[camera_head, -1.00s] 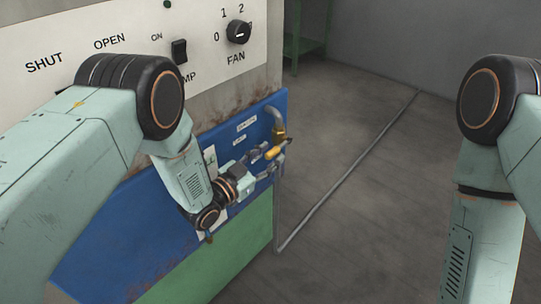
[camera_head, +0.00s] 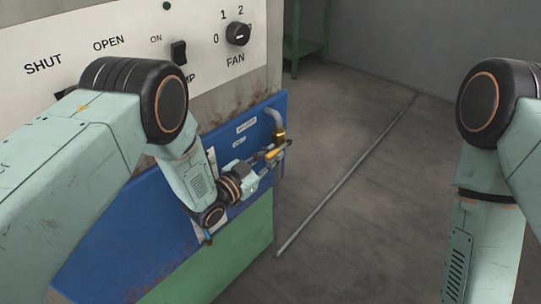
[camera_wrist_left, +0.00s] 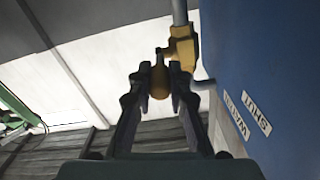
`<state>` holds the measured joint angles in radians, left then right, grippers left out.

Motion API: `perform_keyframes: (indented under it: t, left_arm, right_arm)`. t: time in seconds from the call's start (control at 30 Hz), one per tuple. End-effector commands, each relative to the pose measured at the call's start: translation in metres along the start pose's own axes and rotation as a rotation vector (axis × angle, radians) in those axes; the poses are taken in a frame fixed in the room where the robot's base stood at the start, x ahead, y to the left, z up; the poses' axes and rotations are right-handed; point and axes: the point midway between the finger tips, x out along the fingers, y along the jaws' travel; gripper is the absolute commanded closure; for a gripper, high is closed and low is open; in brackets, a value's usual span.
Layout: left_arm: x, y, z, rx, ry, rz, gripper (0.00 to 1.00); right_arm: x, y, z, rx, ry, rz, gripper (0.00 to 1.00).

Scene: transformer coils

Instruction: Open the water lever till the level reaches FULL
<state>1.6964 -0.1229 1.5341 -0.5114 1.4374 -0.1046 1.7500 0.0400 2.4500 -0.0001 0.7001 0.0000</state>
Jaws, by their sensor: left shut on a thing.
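The water lever has a yellow-brown handle, seen in the left wrist view (camera_wrist_left: 160,80) between the fingers, beside a brass valve body (camera_wrist_left: 182,48) on a grey pipe. In the head view the brass valve (camera_head: 279,136) is at the right end of the blue panel. My left gripper (camera_head: 277,153) is shut on the lever handle; its fingers also show in the left wrist view (camera_wrist_left: 160,76). A white plate on the blue panel is mostly hidden behind my left arm, so no level reading is visible. My right gripper is outside the view.
The blue panel (camera_head: 130,235) has small white labels. Above it, a white panel (camera_head: 75,25) carries SHUT and OPEN markings, a black switch (camera_head: 179,52) and a FAN knob (camera_head: 238,33). Open grey floor (camera_head: 370,150) lies to the right. A green stand (camera_head: 305,45) is behind.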

Motion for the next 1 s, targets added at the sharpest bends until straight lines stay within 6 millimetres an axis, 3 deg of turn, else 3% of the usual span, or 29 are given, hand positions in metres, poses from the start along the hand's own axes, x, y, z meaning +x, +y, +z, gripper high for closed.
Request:
perform_keyframes:
  t: [0.57,0.77,1.0]
  left_arm:
    - [-0.001,0.001,0.003,-0.001,0.01,-0.003,1.0]
    - [0.0,0.002,0.01,-0.001,0.071,-0.014,1.0]
    - [0.001,0.005,0.023,0.0,0.208,-0.041,1.0]
  right_arm:
    - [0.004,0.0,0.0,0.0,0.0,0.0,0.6]
    - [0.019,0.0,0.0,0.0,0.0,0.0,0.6]
    - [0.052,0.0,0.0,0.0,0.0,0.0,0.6]
